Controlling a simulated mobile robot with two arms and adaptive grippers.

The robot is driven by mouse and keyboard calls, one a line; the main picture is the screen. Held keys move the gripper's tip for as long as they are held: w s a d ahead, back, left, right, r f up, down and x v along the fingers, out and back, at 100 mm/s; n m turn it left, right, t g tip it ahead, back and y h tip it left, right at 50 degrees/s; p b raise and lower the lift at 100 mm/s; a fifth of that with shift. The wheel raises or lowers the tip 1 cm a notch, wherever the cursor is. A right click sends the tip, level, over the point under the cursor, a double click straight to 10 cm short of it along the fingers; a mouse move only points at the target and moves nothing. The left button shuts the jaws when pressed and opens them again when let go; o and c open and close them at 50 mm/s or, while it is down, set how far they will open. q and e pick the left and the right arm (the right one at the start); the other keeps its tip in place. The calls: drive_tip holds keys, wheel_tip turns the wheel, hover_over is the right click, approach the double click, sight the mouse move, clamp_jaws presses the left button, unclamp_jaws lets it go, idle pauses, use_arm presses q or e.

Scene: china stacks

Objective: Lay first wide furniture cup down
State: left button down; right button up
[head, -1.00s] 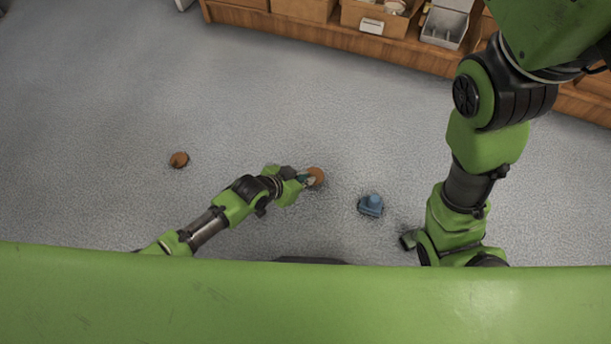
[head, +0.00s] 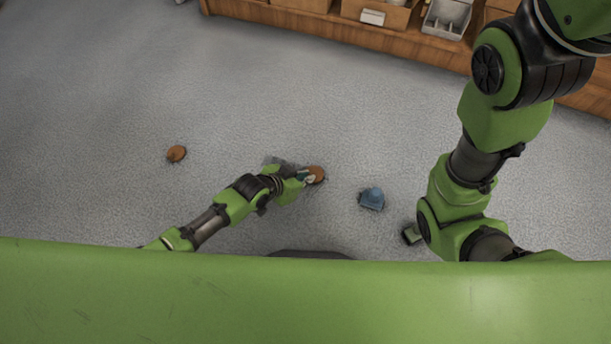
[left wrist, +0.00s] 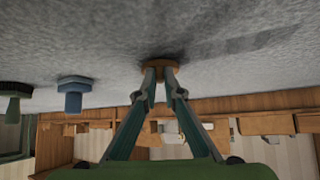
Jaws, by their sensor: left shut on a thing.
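My left gripper (head: 304,176) is shut on a round orange-brown cup (head: 316,174). In the left wrist view the fingertips (left wrist: 160,72) close on the narrow part of this cup (left wrist: 148,66), and its wide disc lies against or very near the grey floor. Whether it fully touches the floor is hard to tell. Another orange-brown cup (head: 176,153) sits on the floor to the left, away from the gripper. My right arm shows at the right, but its gripper is out of sight.
A blue piece (head: 372,198) stands on the floor right of the held cup; a dark green piece (head: 411,234) is beyond it, beside my right arm. A wooden shelf unit (head: 400,42) with bins runs along the back. The floor between is clear.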

use_arm(q)
drive_tip(key=shift+f, duration=0.25)
drive_tip(key=c, duration=2.1)
unclamp_jaws()
drive_tip(key=v, duration=1.2)
